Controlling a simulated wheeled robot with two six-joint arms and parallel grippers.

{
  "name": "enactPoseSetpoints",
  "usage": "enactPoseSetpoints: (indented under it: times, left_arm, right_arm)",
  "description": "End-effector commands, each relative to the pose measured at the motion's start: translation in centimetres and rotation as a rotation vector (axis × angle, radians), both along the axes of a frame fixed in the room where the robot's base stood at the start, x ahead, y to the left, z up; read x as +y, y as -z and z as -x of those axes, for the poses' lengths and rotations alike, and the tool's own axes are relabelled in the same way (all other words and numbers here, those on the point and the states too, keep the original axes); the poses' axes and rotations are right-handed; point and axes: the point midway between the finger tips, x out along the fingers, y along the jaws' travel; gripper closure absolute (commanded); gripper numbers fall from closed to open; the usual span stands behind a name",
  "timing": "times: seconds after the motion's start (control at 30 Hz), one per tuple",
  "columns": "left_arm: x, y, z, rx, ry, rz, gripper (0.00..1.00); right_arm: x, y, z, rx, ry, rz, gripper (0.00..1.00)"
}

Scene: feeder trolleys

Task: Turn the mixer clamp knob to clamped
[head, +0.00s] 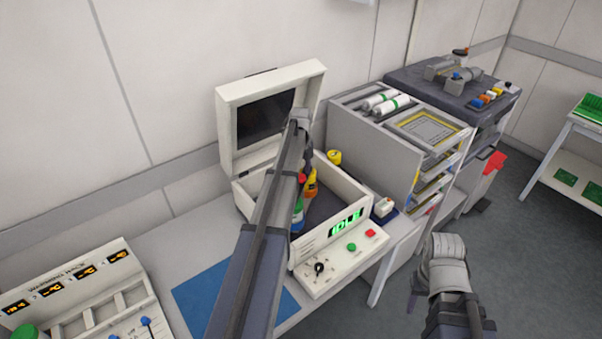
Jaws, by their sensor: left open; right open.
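The mixer is a white box (336,286) with its lid (225,112) raised and a green lit display (346,222) on the front. A small black knob (319,268) sits on its front panel, left of a green button (351,246) and a red button (370,233). Its marking is too small to read. My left arm reaches across the mixer, and my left gripper (305,172) is over the open box, largely hidden by the arm. Coloured parts (311,184) show beside it inside. My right gripper (414,303) is open and empty, over the floor right of the bench.
A blue mat (204,293) lies on the bench left of the mixer. A white rack with lit displays (66,285) stands at lower left. A grey drawer unit (372,150) stands behind right.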

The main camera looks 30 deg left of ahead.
Motion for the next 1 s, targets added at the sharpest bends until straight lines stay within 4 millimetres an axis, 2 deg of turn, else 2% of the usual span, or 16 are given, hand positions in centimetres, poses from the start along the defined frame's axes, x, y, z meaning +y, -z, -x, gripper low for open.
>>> enactPoseSetpoints:
  times: [0.17, 0.6, 0.73, 1.0]
  left_arm:
    - [0.0, -1.6, 0.0, 0.0, 0.0, 0.0, 0.23]
    - [0.0, -7.1, 0.0, 0.0, 0.0, 0.0, 0.23]
    - [0.0, -7.7, 0.0, 0.0, 0.0, 0.0, 0.23]
    - [0.0, -7.6, 0.0, 0.0, 0.0, 0.0, 0.23]
  right_arm:
    - [0.0, -1.6, 0.0, 0.0, 0.0, 0.0, 0.5]
    - [0.0, -7.2, 0.0, 0.0, 0.006, -0.001, 0.5]
    - [0.0, -7.7, 0.0, 0.0, 0.008, -0.002, 0.5]
    - [0.0, -7.6, 0.0, 0.0, 0.008, -0.002, 0.5]
